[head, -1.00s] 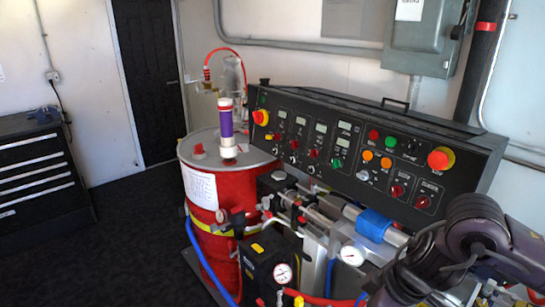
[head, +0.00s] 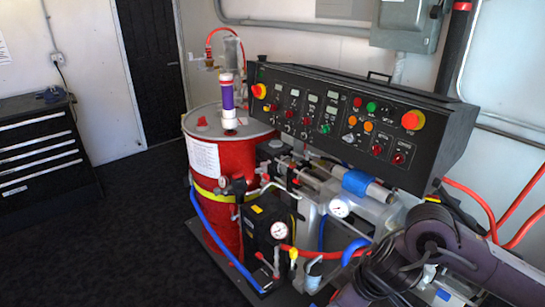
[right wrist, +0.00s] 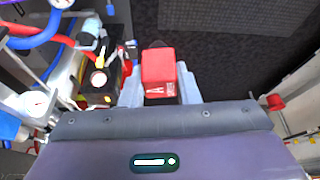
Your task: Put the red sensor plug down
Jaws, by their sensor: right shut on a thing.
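The red sensor plug (right wrist: 158,70) is a red block with small white markings, seen in the right wrist view. My right gripper (right wrist: 158,88) is shut on it, with a pale finger on each side. Dark floor shows beyond the plug, and I see no surface touching it. In the head view my right arm comes in from the lower right, in front of the machine. The plug cannot be made out there. My left gripper is not in view.
The machine's control panel (head: 345,125) stands behind the arm, above pipes and gauges. A red drum (head: 213,165) stands left of it. Red hoses (head: 470,198) loop at the right. A black drawer cabinet (head: 45,165) stands far left, with open floor between.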

